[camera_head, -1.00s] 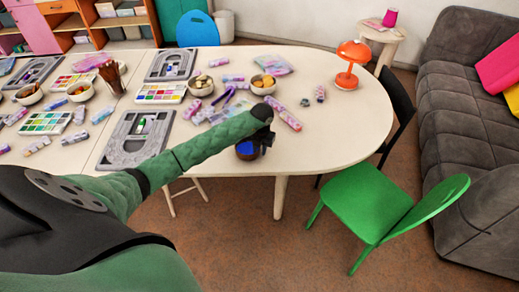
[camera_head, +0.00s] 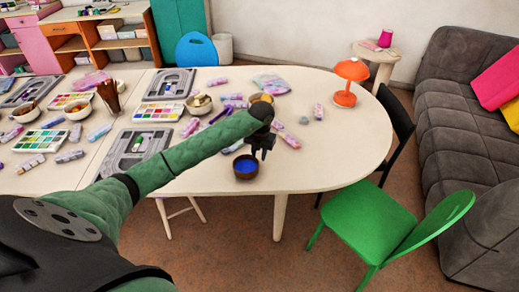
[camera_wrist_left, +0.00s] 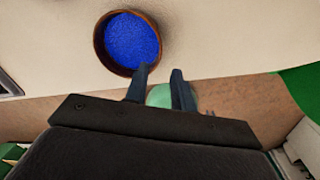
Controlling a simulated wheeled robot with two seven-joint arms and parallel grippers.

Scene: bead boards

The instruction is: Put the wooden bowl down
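The wooden bowl (camera_head: 246,173) is dark brown and filled with blue beads. It stands upright on the white table (camera_head: 310,178), close to its front edge. My left gripper (camera_head: 262,156) is just right of the bowl in the head view. In the left wrist view, the bowl (camera_wrist_left: 101,50) is at the top left, and my left gripper (camera_wrist_left: 161,76) has its two fingers apart with nothing held between them. The left finger's tip overlaps or lies close to the bowl's rim; I cannot tell if they touch. My right gripper is not in view.
Behind my arm are bead tubes (camera_head: 290,140), a grey bead board (camera_head: 128,160) and other bowls. An orange lamp (camera_head: 346,98) stands at the back right. The table's right part is mostly clear. A green chair (camera_head: 372,228) stands in front of it.

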